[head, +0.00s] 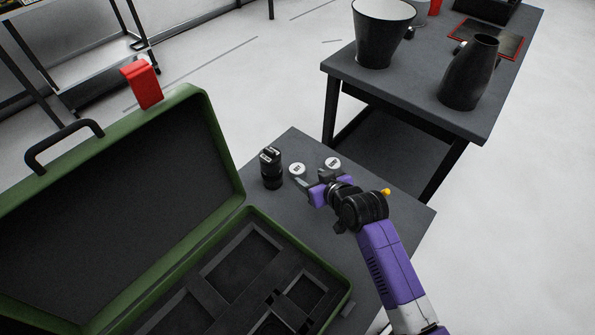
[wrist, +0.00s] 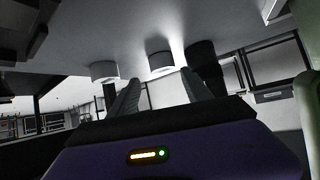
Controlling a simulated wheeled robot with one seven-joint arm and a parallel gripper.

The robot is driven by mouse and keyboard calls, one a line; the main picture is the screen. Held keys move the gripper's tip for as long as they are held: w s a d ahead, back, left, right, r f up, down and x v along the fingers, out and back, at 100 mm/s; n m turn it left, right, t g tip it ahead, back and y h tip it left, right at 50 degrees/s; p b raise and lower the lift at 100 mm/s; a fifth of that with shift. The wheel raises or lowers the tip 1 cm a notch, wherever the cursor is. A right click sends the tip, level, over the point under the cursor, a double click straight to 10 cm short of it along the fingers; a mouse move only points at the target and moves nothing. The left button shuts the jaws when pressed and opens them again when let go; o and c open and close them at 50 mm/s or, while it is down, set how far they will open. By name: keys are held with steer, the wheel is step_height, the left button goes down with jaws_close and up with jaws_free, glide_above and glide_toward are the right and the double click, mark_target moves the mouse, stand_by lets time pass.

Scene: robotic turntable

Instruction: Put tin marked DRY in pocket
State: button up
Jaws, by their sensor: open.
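Two small tins with pale round lids stand on the dark table: a left tin (head: 297,170) and a right tin (head: 333,163). Their lid marks are too small to read, so I cannot tell which is DRY. My gripper (head: 314,180) is open and empty just in front of them. In the wrist view, which looks upside down, the tins (wrist: 103,70) (wrist: 161,63) stand beyond the fingers, one of them in line with the gap.
A black canister (head: 272,172) stands close left of the tins. The raised case lid (head: 120,205) rises at the left. A second table (head: 410,95) behind holds a bucket (head: 381,35) and a dark vase (head: 470,72). The table right of my gripper is clear.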

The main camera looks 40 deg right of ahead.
mark_target(298, 170)
steer(key=shift+w+f+n, duration=0.25)
steer(key=shift+w+n, duration=0.05)
steer(key=shift+w, duration=0.05)
steer(key=b+x, duration=0.1)
steer(key=x, duration=0.6)
steer(key=shift+w+a+r, duration=0.1)
steer(key=shift+w+r, duration=0.05)
jaws_close()
steer(key=shift+r, duration=0.15)
